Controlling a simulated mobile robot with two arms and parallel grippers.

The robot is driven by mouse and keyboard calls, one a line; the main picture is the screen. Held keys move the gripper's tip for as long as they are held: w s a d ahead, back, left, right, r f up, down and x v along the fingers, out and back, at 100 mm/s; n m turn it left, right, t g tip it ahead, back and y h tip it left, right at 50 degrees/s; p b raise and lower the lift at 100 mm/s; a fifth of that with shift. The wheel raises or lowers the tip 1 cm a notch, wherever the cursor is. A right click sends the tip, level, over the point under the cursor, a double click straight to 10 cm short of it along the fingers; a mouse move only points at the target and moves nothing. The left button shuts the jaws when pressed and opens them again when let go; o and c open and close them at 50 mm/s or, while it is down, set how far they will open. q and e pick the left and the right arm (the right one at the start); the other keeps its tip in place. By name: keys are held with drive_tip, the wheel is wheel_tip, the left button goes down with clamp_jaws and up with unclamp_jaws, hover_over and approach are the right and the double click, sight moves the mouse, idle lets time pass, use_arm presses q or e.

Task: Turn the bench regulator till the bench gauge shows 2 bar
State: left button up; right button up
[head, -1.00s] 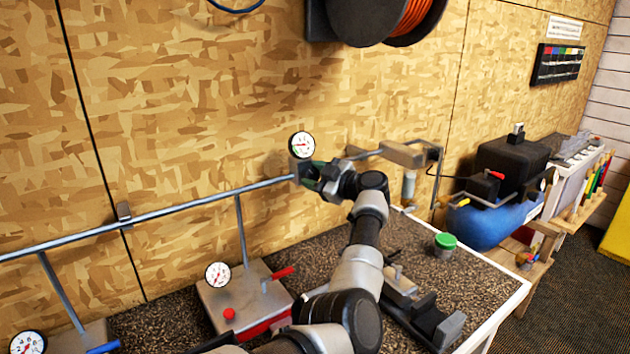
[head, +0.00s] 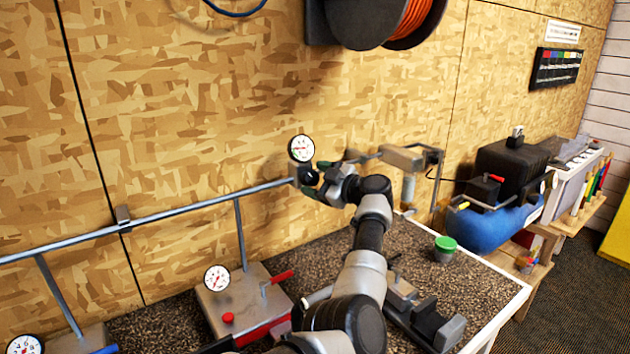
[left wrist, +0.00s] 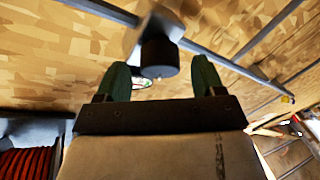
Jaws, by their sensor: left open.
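The bench regulator's black knob (head: 310,177) sits at the right end of the wall pipe. The bench gauge (head: 301,148) is a round white dial just above it; its needle is too small to read surely. My left gripper (head: 318,184), with green fingers, is open at the knob. In the left wrist view, the knob (left wrist: 159,55) lies between the line of the two green fingertips (left wrist: 160,66), with a gap on each side. Part of the gauge (left wrist: 142,83) shows behind it, mostly hidden. My right gripper is not in view.
A metal box with a gauge (head: 216,278) and red handle stands on the speckled bench, left of my arm. A green-lidded jar (head: 445,244) is to the right. The pipe (head: 190,209) runs along the wall. A hose reel (head: 365,20) hangs above.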

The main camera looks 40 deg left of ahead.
use_arm(q)
drive_tip(key=d+b, duration=0.2)
drive_tip(key=d, duration=0.8)
drive_tip(key=shift+r+b, duration=0.3)
drive_tip(key=shift+r, duration=0.05)
